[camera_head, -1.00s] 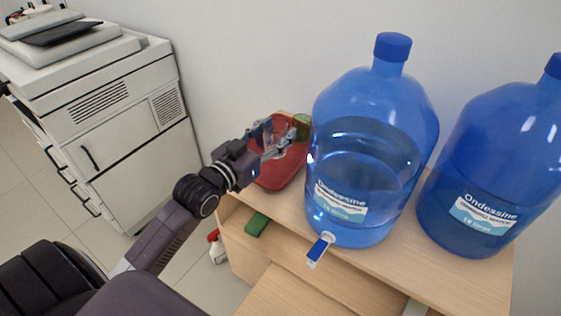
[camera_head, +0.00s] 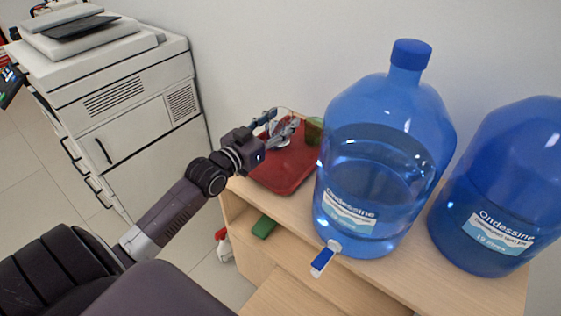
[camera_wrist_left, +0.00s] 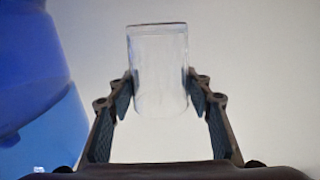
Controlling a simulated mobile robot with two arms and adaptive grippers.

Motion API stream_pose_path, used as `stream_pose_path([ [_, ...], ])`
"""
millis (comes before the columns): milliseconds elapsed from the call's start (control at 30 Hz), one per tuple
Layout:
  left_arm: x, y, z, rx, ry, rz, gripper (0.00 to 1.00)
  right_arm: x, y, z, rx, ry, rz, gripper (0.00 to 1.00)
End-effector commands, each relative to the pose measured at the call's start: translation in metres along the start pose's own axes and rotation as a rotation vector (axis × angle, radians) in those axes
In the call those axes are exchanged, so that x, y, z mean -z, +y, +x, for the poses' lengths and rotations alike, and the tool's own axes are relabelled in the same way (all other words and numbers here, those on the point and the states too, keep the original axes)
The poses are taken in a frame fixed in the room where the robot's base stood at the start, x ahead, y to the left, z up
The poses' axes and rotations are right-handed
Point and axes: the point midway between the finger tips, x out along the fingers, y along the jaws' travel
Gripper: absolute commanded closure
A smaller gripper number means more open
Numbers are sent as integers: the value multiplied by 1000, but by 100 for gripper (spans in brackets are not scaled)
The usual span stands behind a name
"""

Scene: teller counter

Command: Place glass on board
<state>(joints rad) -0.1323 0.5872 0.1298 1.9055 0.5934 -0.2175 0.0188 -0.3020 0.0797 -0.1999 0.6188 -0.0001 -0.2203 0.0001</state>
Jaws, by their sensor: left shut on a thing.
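The red board (camera_head: 287,172) lies on the wooden counter, left of the nearer large blue bottle. My left gripper (camera_head: 277,128) is over the back part of the board. It is shut on a clear glass (camera_wrist_left: 158,65), which stands upright between the two fingers in the left wrist view (camera_wrist_left: 160,95). In the head view the glass is hard to make out, so I cannot tell whether its bottom touches the board. My right gripper is not in view.
A large blue water bottle (camera_head: 345,165) with a tap (camera_head: 325,258) stands close right of the board, and another bottle (camera_head: 490,200) stands further right. A green item (camera_head: 314,130) is partly hidden behind the nearer bottle. A wall is behind; a white printer (camera_head: 120,110) stands left.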

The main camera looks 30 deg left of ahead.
Motion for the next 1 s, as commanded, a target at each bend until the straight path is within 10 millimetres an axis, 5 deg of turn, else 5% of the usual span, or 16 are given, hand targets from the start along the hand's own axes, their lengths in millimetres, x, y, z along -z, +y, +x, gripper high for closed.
stream_pose_path([
  [333, -83, -1, 0, 1, 0, 1, 82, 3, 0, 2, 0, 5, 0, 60],
  [700, -126, -1, 1, 1, 1, 1, 82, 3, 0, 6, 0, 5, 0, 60],
  [1000, -137, 0, 0, 0, 4, 0, 82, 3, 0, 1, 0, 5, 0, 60],
])
